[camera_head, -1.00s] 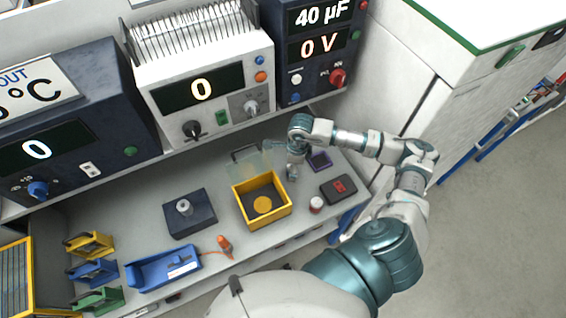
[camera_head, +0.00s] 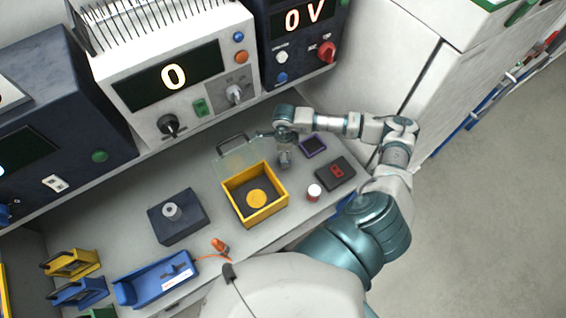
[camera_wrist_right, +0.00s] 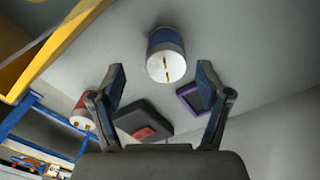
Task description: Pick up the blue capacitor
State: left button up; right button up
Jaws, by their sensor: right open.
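The blue capacitor (camera_wrist_right: 165,58) shows in the right wrist view as a short cylinder with a blue side and a white end with two small metal pins. It lies just beyond the gap between the fingertips of my right gripper (camera_wrist_right: 161,72), which are spread open and do not close on it. In the head view my right gripper (camera_head: 285,158) is over the bench behind the yellow box, and I cannot make out the blue capacitor there. My left gripper is not in view.
An open yellow box (camera_head: 278,208) with a raised clear lid stands left of my right gripper. A red-and-white capacitor (camera_head: 314,193), a dark case with a red mark (camera_head: 335,172) and a purple-rimmed tray (camera_head: 313,146) lie to the right. Instruments stand behind.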

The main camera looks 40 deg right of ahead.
notch_tip(320, 180, down, 2)
jog(key=shift+d+f+b, duration=0.1)
jog(key=shift+b, duration=0.25)
jog(key=f, duration=0.1)
jog(key=f+b, duration=0.2)
jog(key=shift+w+d, duration=0.15)
jog(key=shift+w, duration=0.1)
jog(key=shift+f+b, duration=0.3)
jog(key=shift+f, duration=0.45)
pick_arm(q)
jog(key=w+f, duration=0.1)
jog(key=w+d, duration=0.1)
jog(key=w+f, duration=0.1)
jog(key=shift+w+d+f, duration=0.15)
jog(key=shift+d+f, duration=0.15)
pick_arm(e)
jog(key=c, duration=1.3)
